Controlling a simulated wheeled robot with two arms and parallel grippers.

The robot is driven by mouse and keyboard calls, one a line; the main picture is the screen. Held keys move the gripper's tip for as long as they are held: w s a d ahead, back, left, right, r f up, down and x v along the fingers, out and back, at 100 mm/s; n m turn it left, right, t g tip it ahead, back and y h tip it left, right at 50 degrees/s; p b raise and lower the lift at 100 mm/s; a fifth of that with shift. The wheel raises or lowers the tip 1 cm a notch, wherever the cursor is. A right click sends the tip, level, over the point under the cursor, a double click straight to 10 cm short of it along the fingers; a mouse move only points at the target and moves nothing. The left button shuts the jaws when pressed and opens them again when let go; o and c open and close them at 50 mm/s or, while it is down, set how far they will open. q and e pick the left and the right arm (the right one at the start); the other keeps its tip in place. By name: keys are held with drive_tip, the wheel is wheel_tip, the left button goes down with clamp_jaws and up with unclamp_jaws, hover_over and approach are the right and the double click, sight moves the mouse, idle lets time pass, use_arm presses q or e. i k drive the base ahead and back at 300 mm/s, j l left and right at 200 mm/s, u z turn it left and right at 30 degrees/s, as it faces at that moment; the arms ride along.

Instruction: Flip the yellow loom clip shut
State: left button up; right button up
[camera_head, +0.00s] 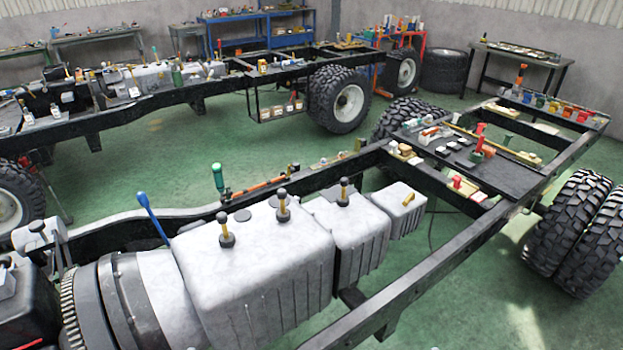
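I cannot make out for certain which part is the yellow loom clip. Small yellow upright pieces with black knobs and bases stand on the grey housings of the near chassis: a left one (223,229), a middle one (282,205) and a right one (344,191). A further yellow piece (408,199) lies tilted on the smallest grey box. At this size I cannot tell whether any of these is open or shut. Neither of my grippers is in view.
The large ribbed grey housing (245,260) fills the near middle. A blue lever (152,217) and a green-handled tool (218,177) rise beside it. The black frame rail (440,265) runs along its right. Green floor (510,325) is clear at lower right.

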sight(290, 169)
drive_tip(key=i+l+u, duration=0.15)
drive_tip(key=i+l, duration=0.35)
drive_tip(key=l, duration=0.2)
drive_tip(key=i+l, duration=0.2)
drive_tip(key=l, duration=0.2)
drive_tip(key=i+l, duration=0.2)
drive_tip(key=l, duration=0.2)
drive_tip(key=u, duration=1.45)
drive_tip(key=i+l, duration=0.2)
drive_tip(key=i, duration=0.3)
